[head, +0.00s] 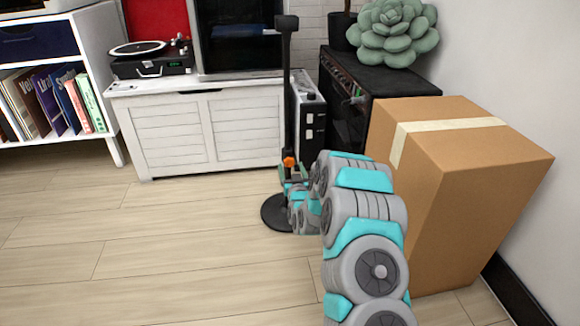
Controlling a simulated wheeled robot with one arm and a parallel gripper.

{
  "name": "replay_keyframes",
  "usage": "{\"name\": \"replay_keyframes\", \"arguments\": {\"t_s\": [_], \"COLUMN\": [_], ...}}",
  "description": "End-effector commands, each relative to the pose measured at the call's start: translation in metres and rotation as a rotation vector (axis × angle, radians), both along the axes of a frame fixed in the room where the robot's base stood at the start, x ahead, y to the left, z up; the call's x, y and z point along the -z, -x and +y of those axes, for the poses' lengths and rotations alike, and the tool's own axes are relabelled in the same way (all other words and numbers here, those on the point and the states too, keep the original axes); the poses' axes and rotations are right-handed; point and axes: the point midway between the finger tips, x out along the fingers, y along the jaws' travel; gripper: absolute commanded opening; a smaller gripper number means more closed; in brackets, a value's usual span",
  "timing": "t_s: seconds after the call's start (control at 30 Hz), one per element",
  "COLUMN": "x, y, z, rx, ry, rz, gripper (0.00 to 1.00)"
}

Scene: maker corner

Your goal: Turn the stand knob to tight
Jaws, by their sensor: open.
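A tall black stand (286,95) rises from a round black base (272,212) on the floor, with a small flat black piece at its top. Its orange knob (289,161) sits low on the pole. My gripper (291,179) is at the pole just below the knob, small in view and partly hidden by my grey and turquoise arm. It is open. I cannot tell whether it touches the knob or the pole. The knob's turn position is too small to read.
A large cardboard box (480,165) stands close on the right of my arm. Behind the stand are a white cabinet (210,130) with a turntable (150,58) and a black-and-white device (309,115). A white bookshelf (98,65) stands at left. The wooden floor at left is clear.

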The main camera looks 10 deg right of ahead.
Motion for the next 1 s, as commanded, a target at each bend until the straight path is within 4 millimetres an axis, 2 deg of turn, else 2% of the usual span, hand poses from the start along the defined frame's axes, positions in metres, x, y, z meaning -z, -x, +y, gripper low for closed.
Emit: {"name": "replay_keyframes", "arguments": {"t_s": [0.1, 0.2, 0.53, 1.0], "x": [0.000, 0.002, 0.001, 0.000], "y": [-0.016, -0.023, -0.027, -0.027], "z": [0.000, 0.001, 0.000, 0.000], "rx": [0.000, -0.001, -0.001, -0.001], "ry": [0.002, 0.001, 0.001, 0.001], "rz": [-0.006, 0.000, 0.001, 0.000], "gripper": [0.77, 0.77, 0.77, 0.24]}}
